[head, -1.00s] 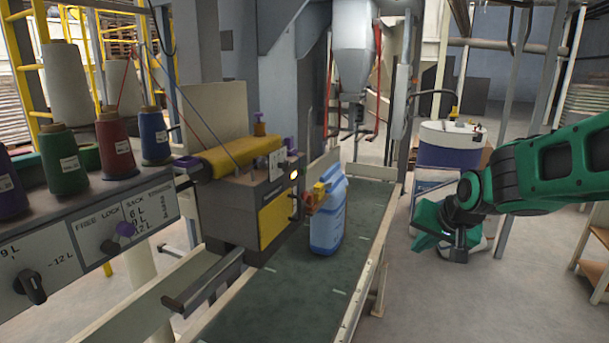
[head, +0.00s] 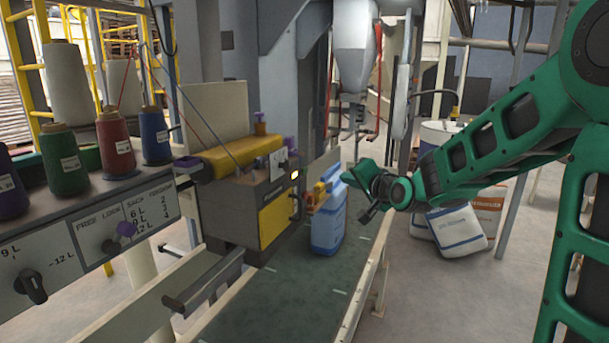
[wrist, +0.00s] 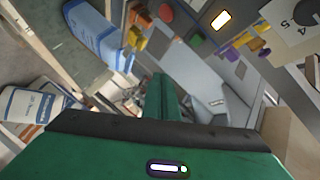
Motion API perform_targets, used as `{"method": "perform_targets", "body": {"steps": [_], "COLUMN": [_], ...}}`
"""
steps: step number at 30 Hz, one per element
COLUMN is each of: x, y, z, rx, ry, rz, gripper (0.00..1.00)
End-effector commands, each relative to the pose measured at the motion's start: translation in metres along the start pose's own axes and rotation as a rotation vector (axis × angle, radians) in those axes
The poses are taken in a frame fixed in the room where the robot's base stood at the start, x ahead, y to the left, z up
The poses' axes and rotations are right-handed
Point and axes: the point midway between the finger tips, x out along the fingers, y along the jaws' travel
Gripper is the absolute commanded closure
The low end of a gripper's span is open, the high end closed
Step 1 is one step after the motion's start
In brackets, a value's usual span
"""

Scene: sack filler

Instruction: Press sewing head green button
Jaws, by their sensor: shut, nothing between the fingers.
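The sewing head (head: 262,205) is a grey box with a yellow panel, standing at the left side of the conveyor. In the wrist view its face shows a round green button (wrist: 194,36), a red button (wrist: 166,12) and a lit lamp (wrist: 221,20). I cannot make out the green button in the head view. My gripper (head: 355,174) is shut and empty, to the right of the sewing head near the top of the blue sack. In the wrist view my gripper (wrist: 158,90) points up the picture, with its tip below the green button and apart from it.
A blue and white sack (head: 328,220) stands on the green conveyor (head: 285,285) beside the sewing head. Orange and yellow parts (head: 318,193) jut out near the sack's top. Thread cones (head: 115,140) stand on the left panel. Filled sacks (head: 455,230) sit on the floor at right.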

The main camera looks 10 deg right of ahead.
Motion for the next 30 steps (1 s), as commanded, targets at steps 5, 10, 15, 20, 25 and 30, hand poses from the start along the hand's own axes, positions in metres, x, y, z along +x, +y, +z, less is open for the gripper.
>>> {"method": "perform_targets", "body": {"steps": [5,10,15,20,25,30], "x": [0.006,0.02,0.035,0.048,0.057,0.06], "y": [-0.005,-0.014,-0.025,-0.034,-0.04,-0.043], "z": [0.005,0.015,0.026,0.034,0.041,0.043], "rx": [-0.002,-0.002,-0.003,-0.002,-0.001,-0.002], "ry": [-0.002,-0.003,-0.003,-0.001,-0.001,0.001], "rz": [-0.001,0.0,-0.001,0.001,0.002,0.002], "gripper": [1.0,1.0,1.0,1.0,1.0,1.0]}}
